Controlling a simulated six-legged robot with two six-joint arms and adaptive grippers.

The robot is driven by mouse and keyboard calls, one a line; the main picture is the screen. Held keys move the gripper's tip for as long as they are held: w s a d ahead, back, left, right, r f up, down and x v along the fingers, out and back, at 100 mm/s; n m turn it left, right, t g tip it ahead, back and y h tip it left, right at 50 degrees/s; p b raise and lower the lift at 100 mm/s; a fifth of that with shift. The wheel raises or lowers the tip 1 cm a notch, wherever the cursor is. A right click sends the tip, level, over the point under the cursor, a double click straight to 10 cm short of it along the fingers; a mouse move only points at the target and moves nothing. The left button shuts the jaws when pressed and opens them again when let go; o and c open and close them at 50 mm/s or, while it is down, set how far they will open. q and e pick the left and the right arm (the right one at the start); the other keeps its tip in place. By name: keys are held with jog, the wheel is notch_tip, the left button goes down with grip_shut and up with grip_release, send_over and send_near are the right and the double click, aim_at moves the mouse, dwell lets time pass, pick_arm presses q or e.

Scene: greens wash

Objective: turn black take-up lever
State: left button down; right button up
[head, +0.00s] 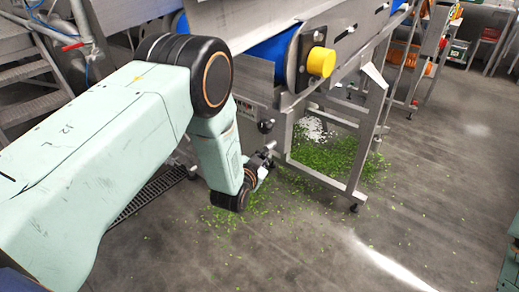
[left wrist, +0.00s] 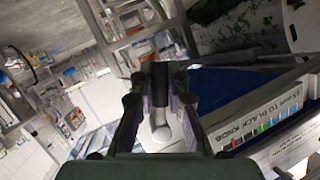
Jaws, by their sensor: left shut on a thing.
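My left gripper (head: 264,158) is low beside the conveyor frame, at the end of my bent left arm. In the left wrist view, my left gripper (left wrist: 158,88) has its two fingers on either side of a black upright grip, the black take-up lever (left wrist: 159,84), and is shut on it. A pale grey rounded metal part (left wrist: 160,128) shows below the grip between the fingers. In the head view the lever is mostly hidden by the gripper and arm. A small black knob (head: 266,126) sits on the frame just above the gripper. My right gripper is not in view.
The conveyor has a blue belt (head: 262,50) and a yellow round cap (head: 321,62). A metal leg frame (head: 355,180) stands right of the gripper. Green scraps (head: 330,158) litter the floor. A label (left wrist: 262,122) mentions a black knob. Floor at right is open.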

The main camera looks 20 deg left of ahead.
pick_arm(q)
jog(key=shift+s+d+f+n+g+h+p, duration=0.25)
jog(key=shift+d+n+g+h+p, duration=0.2)
jog(key=shift+n, duration=0.25)
jog(key=shift+s+d+f+n+g+h+p, duration=0.1)
jog(key=shift+s+d+n+g+h+p, duration=0.15)
jog(key=shift+d+n+h+p, duration=0.35)
jog(key=shift+a, duration=0.1)
jog(key=c, duration=1.3)
grip_release()
jog(key=shift+w+r, duration=0.1)
jog(key=v, duration=1.2)
